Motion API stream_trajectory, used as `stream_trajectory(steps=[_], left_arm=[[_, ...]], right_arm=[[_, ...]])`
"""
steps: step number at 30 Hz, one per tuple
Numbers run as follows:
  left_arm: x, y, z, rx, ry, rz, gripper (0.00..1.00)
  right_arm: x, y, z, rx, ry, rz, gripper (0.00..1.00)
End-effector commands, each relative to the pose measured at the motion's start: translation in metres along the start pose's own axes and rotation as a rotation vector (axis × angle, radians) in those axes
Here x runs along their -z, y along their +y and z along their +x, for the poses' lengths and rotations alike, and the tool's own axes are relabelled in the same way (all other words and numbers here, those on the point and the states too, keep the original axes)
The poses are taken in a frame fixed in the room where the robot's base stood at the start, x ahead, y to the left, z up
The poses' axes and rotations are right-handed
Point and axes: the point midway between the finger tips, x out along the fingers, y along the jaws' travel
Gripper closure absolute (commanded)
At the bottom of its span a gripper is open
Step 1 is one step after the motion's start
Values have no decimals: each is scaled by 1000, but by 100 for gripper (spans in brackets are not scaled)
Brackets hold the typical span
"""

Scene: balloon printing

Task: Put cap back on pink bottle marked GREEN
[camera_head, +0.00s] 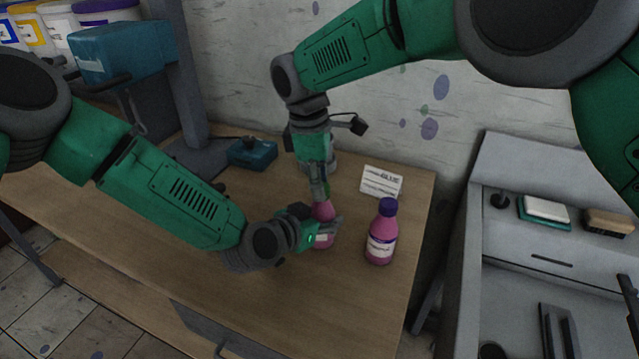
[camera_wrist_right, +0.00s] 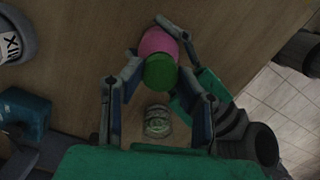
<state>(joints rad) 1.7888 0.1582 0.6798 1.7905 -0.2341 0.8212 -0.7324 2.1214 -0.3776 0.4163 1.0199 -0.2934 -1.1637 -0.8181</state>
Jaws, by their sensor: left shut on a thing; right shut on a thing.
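A pink bottle (camera_head: 323,240) stands on the wooden table, and its label is too small to read. My left gripper (camera_head: 322,229) is shut around its body from the left. My right gripper (camera_head: 319,196) points down from above, at the bottle's top. In the right wrist view, the green cap (camera_wrist_right: 160,72) sits between the fingers of my right gripper (camera_wrist_right: 161,75), in line with the pink bottle (camera_wrist_right: 158,41). The cap is at the bottle's mouth; whether it is seated cannot be told. The fingers hide the cap in the head view.
A second pink bottle with a purple cap (camera_head: 381,238) stands close by on the right. A white card (camera_head: 381,182) stands behind it. A teal box (camera_head: 252,154) lies at the back of the table. A clear round object (camera_wrist_right: 157,121) shows in the wrist view. The table front (camera_head: 350,310) is clear.

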Motion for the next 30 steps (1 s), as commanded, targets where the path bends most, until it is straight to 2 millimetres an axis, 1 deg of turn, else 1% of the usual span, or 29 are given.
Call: stream_trajectory(steps=[3,10,11,12,23,26,30], left_arm=[[-3,0,0,0,-5,0,100],[-3,0,0,-1,-5,0,100],[-3,0,0,-1,-5,0,100],[-3,0,0,-1,-5,0,100],[-3,0,0,0,-5,0,100],[-3,0,0,0,-5,0,100],[-3,0,0,0,-5,0,100]], right_arm=[[2,-1,0,6,2,34,79],[2,-1,0,6,3,32,79],[2,-1,0,6,3,32,61],[2,-1,0,6,3,31,50],[1,0,-3,4,2,31,50],[0,0,-11,1,3,31,50],[-2,0,-30,1,3,32,50]])
